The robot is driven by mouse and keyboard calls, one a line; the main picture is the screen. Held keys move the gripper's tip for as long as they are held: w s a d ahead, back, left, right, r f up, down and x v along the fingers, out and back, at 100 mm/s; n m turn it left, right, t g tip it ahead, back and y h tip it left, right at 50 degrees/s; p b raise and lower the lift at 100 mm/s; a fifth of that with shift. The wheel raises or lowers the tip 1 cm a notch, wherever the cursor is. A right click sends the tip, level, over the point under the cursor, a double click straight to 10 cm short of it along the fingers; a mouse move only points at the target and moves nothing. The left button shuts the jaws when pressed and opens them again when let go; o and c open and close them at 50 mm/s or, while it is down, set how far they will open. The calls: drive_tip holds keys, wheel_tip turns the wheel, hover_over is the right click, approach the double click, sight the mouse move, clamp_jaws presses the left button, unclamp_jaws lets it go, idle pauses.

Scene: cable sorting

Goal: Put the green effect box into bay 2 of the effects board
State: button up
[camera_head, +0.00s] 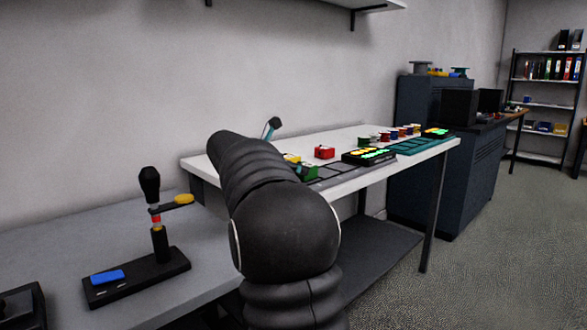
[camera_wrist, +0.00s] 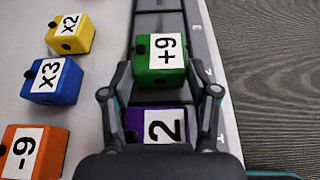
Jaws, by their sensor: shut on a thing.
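The green effect box (camera_wrist: 158,52), labelled +9, is between the fingers of my gripper (camera_wrist: 160,76) in the wrist view. The fingers are shut on its two sides. It is over the dark track of the effects board (camera_wrist: 202,30); I cannot tell whether it touches the board. A purple box (camera_wrist: 160,124), labelled 2, sits on the board just nearer the wrist. The bay markings on the rim are too small to read surely. In the head view, a green box (camera_head: 308,172) shows beside my arm, at the board's (camera_head: 340,172) near end; my gripper is mostly hidden there.
Left of the board are a yellow x2 box (camera_wrist: 70,34), a blue x3 box (camera_wrist: 55,82) and an orange -9 box (camera_wrist: 34,150).

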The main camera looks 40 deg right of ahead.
drive_tip(key=shift+f, duration=0.3)
drive_tip(key=shift+f, duration=0.55)
drive_tip(key=o, duration=1.3)
drive_tip(key=shift+s+f, duration=0.1)
drive_tip(key=shift+a, duration=0.1)
drive_tip(key=shift+r, duration=0.35)
drive_tip(key=v, duration=0.6)
drive_tip(key=r+v, duration=0.1)
drive_tip(key=v, duration=0.5)
drive_tip(key=shift+r, duration=0.1)
